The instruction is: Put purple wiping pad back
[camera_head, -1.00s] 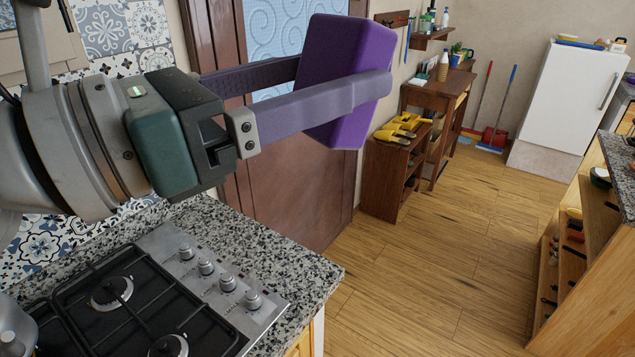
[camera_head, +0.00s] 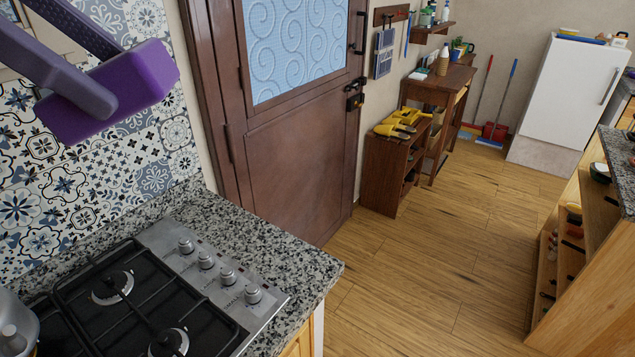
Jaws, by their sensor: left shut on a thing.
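The purple wiping pad (camera_head: 140,95) is at the upper left of the head view, held in the air before the patterned wall tiles and above the left part of the counter. The gripper's body and the arm are out of the picture. My right gripper is not in view.
A gas hob (camera_head: 150,300) is set in the speckled granite counter (camera_head: 245,240) below the pad. A brown door (camera_head: 290,170) stands behind the counter. A low brown shelf (camera_head: 385,180) and a white fridge (camera_head: 570,95) stand farther off. The wooden floor (camera_head: 430,260) is open.

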